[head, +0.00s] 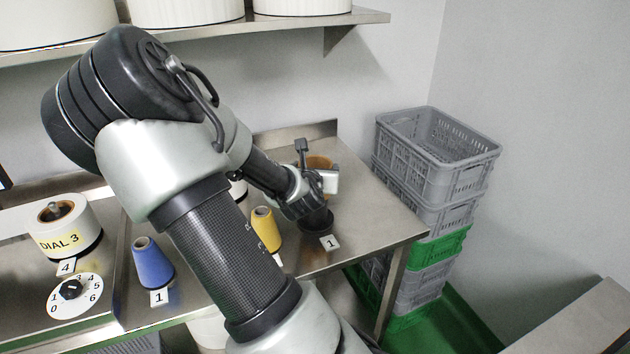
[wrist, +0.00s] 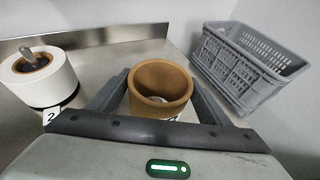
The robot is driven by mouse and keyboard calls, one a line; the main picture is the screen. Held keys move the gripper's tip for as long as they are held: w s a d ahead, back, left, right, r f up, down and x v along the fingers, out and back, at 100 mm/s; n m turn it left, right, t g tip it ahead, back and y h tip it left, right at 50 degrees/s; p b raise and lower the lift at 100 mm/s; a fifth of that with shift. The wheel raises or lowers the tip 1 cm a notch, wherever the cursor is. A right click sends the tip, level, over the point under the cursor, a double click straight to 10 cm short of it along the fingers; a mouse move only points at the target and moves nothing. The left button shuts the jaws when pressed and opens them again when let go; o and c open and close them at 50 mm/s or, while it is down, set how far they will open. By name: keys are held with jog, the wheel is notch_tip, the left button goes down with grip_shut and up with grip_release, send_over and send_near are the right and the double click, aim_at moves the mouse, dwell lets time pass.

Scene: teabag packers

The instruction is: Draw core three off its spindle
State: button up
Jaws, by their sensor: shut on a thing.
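A brown, open-topped cardboard core (wrist: 160,78) stands between the two fingers of my gripper (wrist: 158,100) in the wrist view. My gripper is shut on it. Something small and pale shows down inside the core; I cannot tell if it is the spindle top. In the head view the core (head: 319,162) shows behind my gripper (head: 319,184), above a dark round base (head: 318,220) with a tag "1" (head: 330,243) in front. My gripper hides the core's lower part and whether it is still around a spindle. No number three is readable on it.
A white reel (wrist: 38,82) on a spindle, tagged 2, stands left of the core. Yellow (head: 264,231) and blue (head: 152,264) cones, a "DIAL 3" reel (head: 80,242) and a numbered dial (head: 76,294) are further left. Grey crates (head: 432,142) are stacked off the bench's right end.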

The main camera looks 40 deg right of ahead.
jog(key=shift+r+p, duration=2)
jog(key=shift+r, duration=0.25)
